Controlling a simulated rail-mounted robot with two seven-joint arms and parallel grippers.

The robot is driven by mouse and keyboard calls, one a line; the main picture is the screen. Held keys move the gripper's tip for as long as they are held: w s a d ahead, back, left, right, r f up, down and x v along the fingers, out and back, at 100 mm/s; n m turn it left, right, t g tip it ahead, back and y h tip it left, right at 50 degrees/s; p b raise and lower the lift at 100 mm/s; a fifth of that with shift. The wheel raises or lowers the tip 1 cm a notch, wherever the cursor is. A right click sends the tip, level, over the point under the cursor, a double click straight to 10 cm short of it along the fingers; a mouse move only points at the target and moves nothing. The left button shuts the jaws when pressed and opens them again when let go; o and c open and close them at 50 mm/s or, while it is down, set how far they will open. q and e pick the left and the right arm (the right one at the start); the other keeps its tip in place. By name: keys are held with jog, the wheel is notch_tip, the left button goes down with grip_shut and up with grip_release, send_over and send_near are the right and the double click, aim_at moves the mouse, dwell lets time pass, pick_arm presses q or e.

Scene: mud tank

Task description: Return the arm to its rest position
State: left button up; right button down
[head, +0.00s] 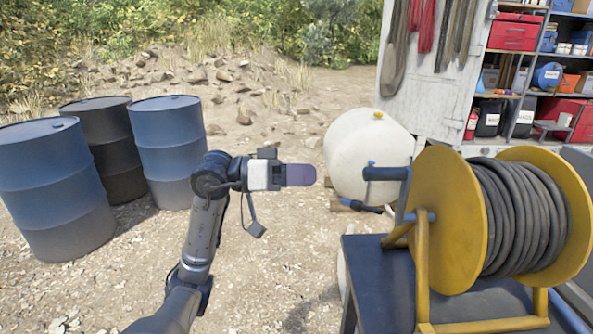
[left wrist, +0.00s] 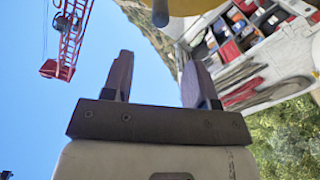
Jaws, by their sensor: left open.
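My left arm rises from the bottom of the head view, and its gripper (head: 300,175) points to the right, level, in the open air. The gripper is open and empty; in the left wrist view its two fingers (left wrist: 160,80) stand apart with sky between them. In the head view the fingertips are a short way left of the blue crank handle (head: 384,173) of the yellow hose reel (head: 450,220), apart from it. My right gripper does not show.
The hose reel stands on a dark table (head: 375,270) at the right. A white tank (head: 365,150) lies behind the gripper. Blue drums (head: 50,185) and a black drum (head: 105,150) stand at the left. Shelves (head: 535,80) are at the back right. Gravel ground (head: 275,285) before the arm is clear.

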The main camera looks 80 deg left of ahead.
pick_arm(q)
jog(key=shift+s+a, duration=0.1)
jog(key=shift+s, duration=0.5)
dwell(0.3)
